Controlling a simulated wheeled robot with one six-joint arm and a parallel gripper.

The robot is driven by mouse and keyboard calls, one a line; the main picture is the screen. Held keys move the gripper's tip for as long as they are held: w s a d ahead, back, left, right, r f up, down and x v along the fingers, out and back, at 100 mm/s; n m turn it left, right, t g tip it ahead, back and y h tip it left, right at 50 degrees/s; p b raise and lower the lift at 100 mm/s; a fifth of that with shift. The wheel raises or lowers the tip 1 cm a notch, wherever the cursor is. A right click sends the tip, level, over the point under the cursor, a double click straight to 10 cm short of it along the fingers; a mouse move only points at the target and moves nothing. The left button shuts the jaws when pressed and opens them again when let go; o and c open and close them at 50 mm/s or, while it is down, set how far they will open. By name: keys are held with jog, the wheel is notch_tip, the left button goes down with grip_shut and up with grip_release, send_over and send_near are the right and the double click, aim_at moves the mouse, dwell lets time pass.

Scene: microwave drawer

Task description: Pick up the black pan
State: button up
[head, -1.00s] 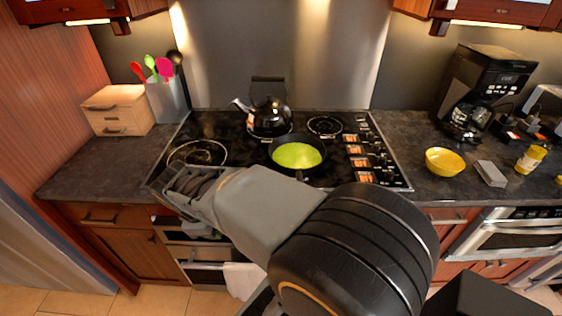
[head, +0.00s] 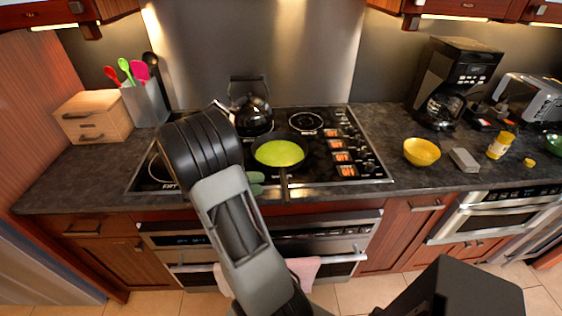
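The black pan (head: 300,153) sits on the stovetop in the head view, with yellow-green contents inside. Its dark handle (head: 284,188) points toward me over the front edge of the stove. My gripper (head: 256,183) is mostly hidden behind my own arm. Only two grey-green fingertips show, a little apart, just left of the pan handle. Nothing shows between them, and they appear not to touch the handle.
A black kettle (head: 251,116) stands behind the pan. The stove (head: 325,179) has knobs at its right. A yellow bowl (head: 421,152) and a coffee maker (head: 452,80) are on the right counter. A utensil holder (head: 146,103) and a wooden box (head: 93,117) stand left.

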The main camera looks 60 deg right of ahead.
aim_at(284, 180)
jog(key=shift+p+x, duration=0.3)
jog(key=shift+x, duration=4.5)
jog(key=shift+f, duration=0.2)
grip_shut()
jog(key=shift+w, duration=0.1)
